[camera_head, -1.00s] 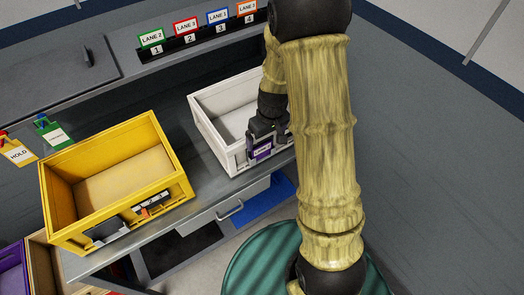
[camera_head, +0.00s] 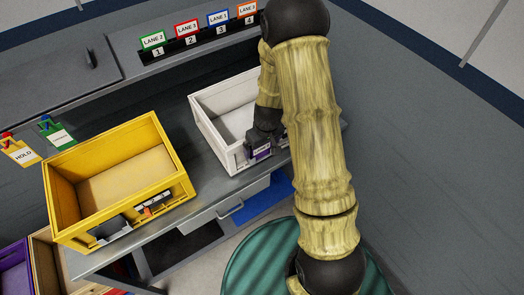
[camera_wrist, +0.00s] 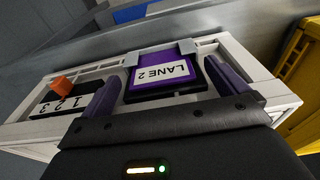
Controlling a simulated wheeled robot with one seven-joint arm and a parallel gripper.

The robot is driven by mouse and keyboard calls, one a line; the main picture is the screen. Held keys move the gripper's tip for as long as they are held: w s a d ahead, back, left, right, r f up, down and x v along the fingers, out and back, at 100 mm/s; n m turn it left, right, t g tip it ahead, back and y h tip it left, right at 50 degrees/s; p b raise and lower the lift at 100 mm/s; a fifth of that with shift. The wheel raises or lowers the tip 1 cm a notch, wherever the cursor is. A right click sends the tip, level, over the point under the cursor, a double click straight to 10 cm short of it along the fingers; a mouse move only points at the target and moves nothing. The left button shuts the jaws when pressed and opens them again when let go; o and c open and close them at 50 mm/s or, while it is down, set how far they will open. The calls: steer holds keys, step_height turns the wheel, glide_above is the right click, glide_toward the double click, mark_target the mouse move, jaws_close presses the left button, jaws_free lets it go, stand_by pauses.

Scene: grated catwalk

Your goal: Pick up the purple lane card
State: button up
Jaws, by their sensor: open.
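The purple lane card (camera_wrist: 165,72), its "LANE 2" text upside down, sits in a holder with grey clips on the front wall of the white bin (camera_wrist: 255,72) in the wrist view. In the head view the card (camera_head: 262,153) is partly hidden by my gripper. My gripper (camera_wrist: 160,76) is open, with one dark purple finger on each side of the card. I cannot tell whether the fingers touch it. In the head view my gripper (camera_head: 264,142) is at the front of the white bin (camera_head: 206,125).
A yellow bin (camera_head: 60,195) stands left on the bench. In the wrist view an orange clip (camera_wrist: 62,85) and a number strip (camera_wrist: 62,104) are beside the card. A rack (camera_head: 205,40) of lane cards stands behind. HOLD (camera_head: 22,153) and green (camera_head: 57,133) tags are at left.

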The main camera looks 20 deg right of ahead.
steer(key=c, duration=1.3)
steer(key=shift+r, duration=0.1)
step_height(320, 180, up, 10)
steer(key=b, duration=0.1)
steer(key=shift+b, duration=0.35)
